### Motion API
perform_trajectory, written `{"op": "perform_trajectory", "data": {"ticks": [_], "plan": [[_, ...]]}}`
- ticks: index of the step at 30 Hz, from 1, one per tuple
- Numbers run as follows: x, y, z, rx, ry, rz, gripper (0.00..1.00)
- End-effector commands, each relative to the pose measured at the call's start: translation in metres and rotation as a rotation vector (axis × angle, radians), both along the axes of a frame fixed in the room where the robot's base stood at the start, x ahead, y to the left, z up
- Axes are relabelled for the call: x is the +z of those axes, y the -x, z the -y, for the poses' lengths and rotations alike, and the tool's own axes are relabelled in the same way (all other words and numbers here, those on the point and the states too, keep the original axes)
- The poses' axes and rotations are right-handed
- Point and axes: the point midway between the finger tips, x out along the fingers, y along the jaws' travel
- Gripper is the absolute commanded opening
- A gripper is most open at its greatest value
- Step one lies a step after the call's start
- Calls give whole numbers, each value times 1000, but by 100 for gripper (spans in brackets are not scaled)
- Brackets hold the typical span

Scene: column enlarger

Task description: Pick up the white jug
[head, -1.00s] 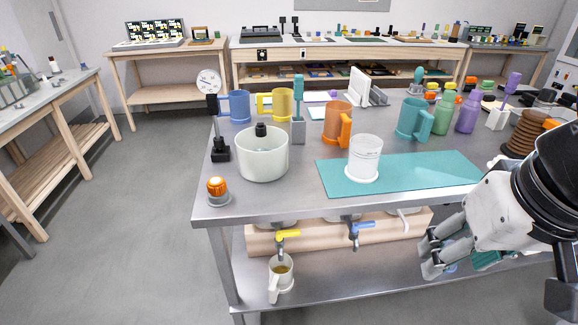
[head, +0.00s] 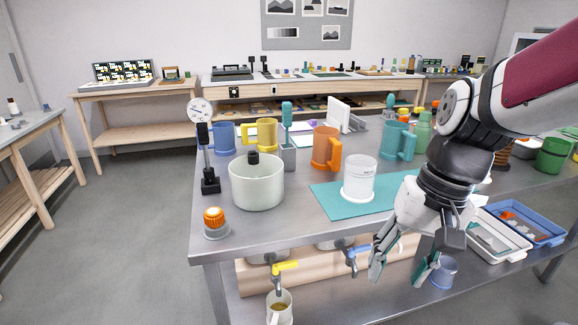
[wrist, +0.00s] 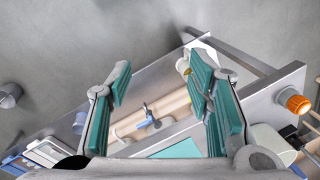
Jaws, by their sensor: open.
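The white jug (head: 280,309) stands upright on the lower shelf under the yellow-handled tap (head: 285,267), with brownish liquid inside. Its bottom is cut off by the lower edge of the head view. My gripper (head: 402,266) is open and empty in front of the bench's front edge, to the right of the jug and well apart from it. In the wrist view the fingers (wrist: 163,82) are spread wide with nothing between them. There a pale shape near the yellow tap, behind the right finger, seems to be the jug, mostly hidden.
A blue-handled tap (head: 357,256) sits between jug and gripper. The steel worktop (head: 270,230) overhangs the shelf. On top stand a white pot (head: 256,186), an orange-capped lamp (head: 215,222) and a clear beaker (head: 359,180) on a teal mat (head: 328,201). Trays (head: 497,240) lie right of my gripper.

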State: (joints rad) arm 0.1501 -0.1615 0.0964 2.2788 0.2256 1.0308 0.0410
Motion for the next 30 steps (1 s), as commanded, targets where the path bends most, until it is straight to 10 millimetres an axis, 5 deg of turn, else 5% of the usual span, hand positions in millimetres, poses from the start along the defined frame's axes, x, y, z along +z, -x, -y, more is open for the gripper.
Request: {"op": "perform_trajectory", "data": {"ticks": [15,30], "plan": [[-176,-122,-25,-238,-318,-367,47],[-375,-195,-50,-541,-705,-690,47]]}}
